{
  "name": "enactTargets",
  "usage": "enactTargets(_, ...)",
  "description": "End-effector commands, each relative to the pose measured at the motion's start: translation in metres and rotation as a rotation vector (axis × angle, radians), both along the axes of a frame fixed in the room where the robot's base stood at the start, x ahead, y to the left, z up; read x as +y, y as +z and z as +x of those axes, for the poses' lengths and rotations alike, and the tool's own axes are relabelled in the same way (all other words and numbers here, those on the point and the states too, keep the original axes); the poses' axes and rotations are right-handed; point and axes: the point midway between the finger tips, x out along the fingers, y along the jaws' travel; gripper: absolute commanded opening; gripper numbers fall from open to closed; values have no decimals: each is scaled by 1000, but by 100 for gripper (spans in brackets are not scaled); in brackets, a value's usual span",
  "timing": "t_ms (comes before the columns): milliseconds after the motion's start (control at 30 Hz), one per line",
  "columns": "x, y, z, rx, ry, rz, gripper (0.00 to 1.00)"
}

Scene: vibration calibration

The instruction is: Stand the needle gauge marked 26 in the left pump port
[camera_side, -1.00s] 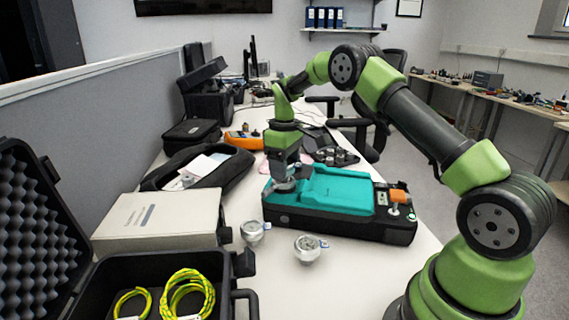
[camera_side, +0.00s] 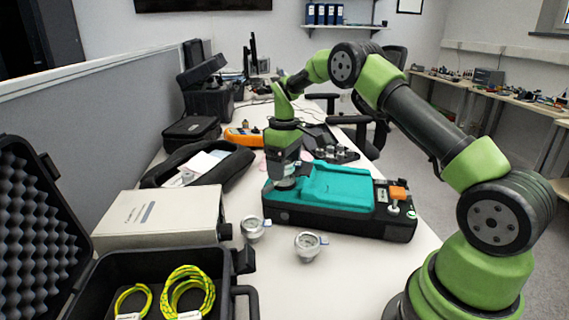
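My gripper (camera_side: 286,183) points down over the left end of the teal-topped pump unit (camera_side: 340,205). Its fingers are small here, and I cannot tell whether they are open or shut or hold something. The left pump port is not clear, as the gripper covers that end. Two silver round gauges stand on the white table in front of the pump: one on the left (camera_side: 252,228) and one on the right (camera_side: 308,246), each with a small bluish tag. Their markings are too small to read, so I cannot tell which is 26.
An open black case (camera_side: 165,258) with yellow-green cables lies front left, beside a beige box (camera_side: 160,219). A black bag (camera_side: 200,165) and an orange meter (camera_side: 243,137) lie behind. The pump's right end has an orange block (camera_side: 398,192). Bare table lies front right.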

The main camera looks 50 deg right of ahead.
Motion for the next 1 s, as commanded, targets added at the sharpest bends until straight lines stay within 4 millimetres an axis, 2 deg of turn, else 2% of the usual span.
enactTargets(367, 0, 5, 0, -1, 0, 0, 85)
enactTargets(467, 0, 18, 1, -3, 1, -1, 85)
enactTargets(767, 0, 78, 1, -5, -1, -2, 85)
enactTargets(1000, 0, 98, 0, 0, 0, -1, 85)
